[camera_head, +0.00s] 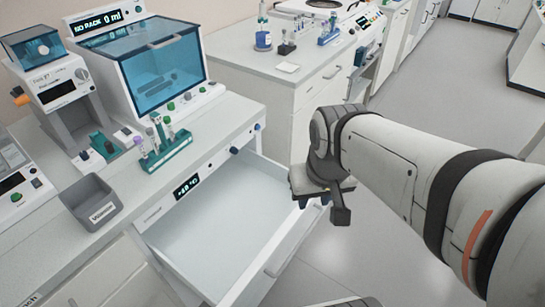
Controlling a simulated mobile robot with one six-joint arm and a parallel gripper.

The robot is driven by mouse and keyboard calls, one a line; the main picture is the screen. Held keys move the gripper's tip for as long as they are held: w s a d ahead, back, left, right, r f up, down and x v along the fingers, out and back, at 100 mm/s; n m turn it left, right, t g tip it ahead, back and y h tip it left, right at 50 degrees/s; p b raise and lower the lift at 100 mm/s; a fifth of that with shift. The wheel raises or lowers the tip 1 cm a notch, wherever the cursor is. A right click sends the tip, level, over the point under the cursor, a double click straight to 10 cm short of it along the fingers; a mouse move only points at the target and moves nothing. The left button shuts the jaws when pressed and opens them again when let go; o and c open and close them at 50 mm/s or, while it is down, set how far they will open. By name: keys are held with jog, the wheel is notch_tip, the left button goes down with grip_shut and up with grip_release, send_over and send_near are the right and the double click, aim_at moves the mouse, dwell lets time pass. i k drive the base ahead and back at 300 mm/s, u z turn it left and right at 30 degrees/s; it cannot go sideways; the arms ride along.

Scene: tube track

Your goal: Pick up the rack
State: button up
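A green rack (166,152) stands on the near counter, in front of a machine with a blue-tinted window. It holds a few tubes, at least one with a purple cap. A blue rack (328,37) with tubes stands on the far counter. My gripper (322,205) hangs over the floor, to the right of the open drawer and well apart from both racks. Its fingers are small and partly hidden by its own body, so I cannot tell whether they are open or shut.
The white drawer (230,215) is pulled out below the counter and looks empty. The windowed machine (150,65) reads "NO RACK 0 ml". A grey bin (90,205) stands left of the green rack. A blue-labelled bottle (263,40) stands on the far counter. Floor at right is clear.

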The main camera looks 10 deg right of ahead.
aim_at(162, 136)
jog(key=u, duration=0.05)
jog(key=k, duration=0.85)
jog(key=u, duration=0.6)
jog(key=i, duration=1)
jog(key=u, duration=0.1)
